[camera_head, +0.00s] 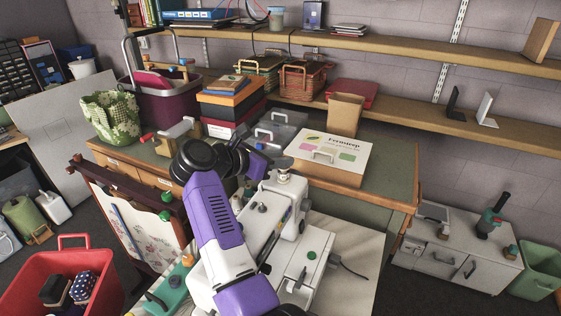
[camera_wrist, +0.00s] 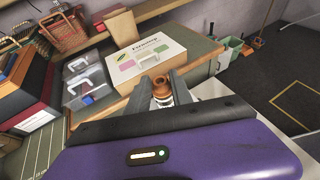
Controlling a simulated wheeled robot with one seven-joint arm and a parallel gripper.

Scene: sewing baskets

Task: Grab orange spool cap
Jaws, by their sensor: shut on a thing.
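The orange-brown spool cap (camera_wrist: 160,82) shows in the wrist view between the two grey fingers of my gripper (camera_wrist: 163,88). The fingers are shut on it, one on each side. A pale, metallic-looking part shows just below the cap; I cannot tell whether the cap still touches it. In the head view, my purple arm reaches over the white sewing machine (camera_head: 292,208), with its end near the machine's top. The cap cannot be made out clearly there.
A white-topped box (camera_head: 330,152) with a handle lies behind the machine. Stacked boxes (camera_head: 232,100) and a grey case (camera_head: 275,130) stand left of it. Shelves (camera_head: 430,110) run along the wall. A red bin (camera_head: 60,275) stands at front left.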

